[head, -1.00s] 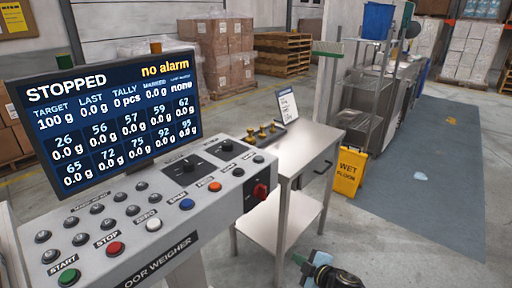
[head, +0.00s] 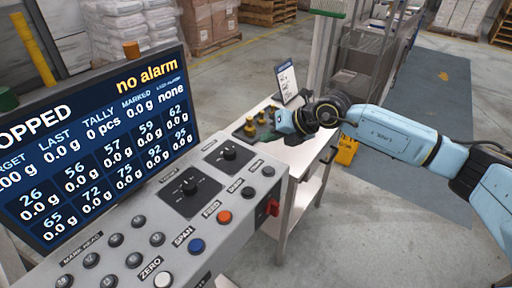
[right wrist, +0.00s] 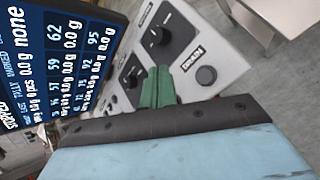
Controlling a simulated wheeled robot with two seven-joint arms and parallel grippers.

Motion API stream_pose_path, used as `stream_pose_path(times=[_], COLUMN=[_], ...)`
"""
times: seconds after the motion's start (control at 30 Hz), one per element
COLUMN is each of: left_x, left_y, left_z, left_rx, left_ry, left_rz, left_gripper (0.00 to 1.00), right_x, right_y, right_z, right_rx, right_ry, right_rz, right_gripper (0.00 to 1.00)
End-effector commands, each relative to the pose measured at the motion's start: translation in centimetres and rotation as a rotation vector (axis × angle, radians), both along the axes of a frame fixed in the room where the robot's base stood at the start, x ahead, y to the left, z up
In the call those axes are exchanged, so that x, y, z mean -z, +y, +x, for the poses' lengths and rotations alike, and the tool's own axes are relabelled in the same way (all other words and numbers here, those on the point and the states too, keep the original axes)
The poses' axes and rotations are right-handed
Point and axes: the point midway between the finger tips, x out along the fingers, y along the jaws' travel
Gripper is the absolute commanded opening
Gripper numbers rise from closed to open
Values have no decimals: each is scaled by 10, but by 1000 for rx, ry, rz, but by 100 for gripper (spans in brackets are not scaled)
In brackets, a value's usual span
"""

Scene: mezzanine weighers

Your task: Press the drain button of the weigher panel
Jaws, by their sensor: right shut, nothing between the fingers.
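The weigher panel (head: 172,222) slopes across the lower left of the head view. Beyond its blue and orange buttons stand two dark buttons, one nearer (head: 248,191) and one at the far end (head: 268,171). Their labels are too small there to tell which is drain. In the right wrist view a dark button (right wrist: 206,75) sits beside a tilted label that seems to read DRAIN. My right gripper (head: 262,137) is shut and empty beyond the panel's far end. Its green fingertips also show in the right wrist view (right wrist: 158,88), apart from that button. My left gripper is not in view.
The screen (head: 105,130) stands behind the panel and reads no alarm. Two rotary knobs (head: 229,153) and a red switch (head: 272,207) are close to the dark buttons. A steel table (head: 298,155) with a small sign (head: 287,80) stands beyond the panel.

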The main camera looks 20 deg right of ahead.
Motion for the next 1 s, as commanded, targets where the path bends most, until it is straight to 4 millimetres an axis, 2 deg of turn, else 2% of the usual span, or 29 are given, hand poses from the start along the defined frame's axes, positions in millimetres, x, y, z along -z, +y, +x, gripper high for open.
stream_pose_path(times=[0.03, 0.07, 0.13, 0.3, 0.43, 0.57, 0.8, 1.0], left_x=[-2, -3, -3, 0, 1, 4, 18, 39], left_y=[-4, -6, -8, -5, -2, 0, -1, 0], left_z=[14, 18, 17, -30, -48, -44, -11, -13], left_rx=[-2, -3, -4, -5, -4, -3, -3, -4], left_ry=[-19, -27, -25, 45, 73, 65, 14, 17], left_rz=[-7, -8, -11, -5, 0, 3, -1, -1], left_gripper=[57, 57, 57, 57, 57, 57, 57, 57], right_x=[-1, 0, 1, 1, 1, 6, 29, 58], right_y=[-5, -6, -8, -8, -8, -8, -8, -8], right_z=[-3, -4, -5, -4, -4, -4, -5, -5], right_rx=[-3, -2, -2, -2, -2, -2, -2, -3], right_ry=[1, 1, 2, 2, 1, 2, 2, 2], right_rz=[-34, -47, -60, -59, -58, -57, -57, -56], right_gripper=[0, 0, 0, 0, 0, 0, 0, 0])
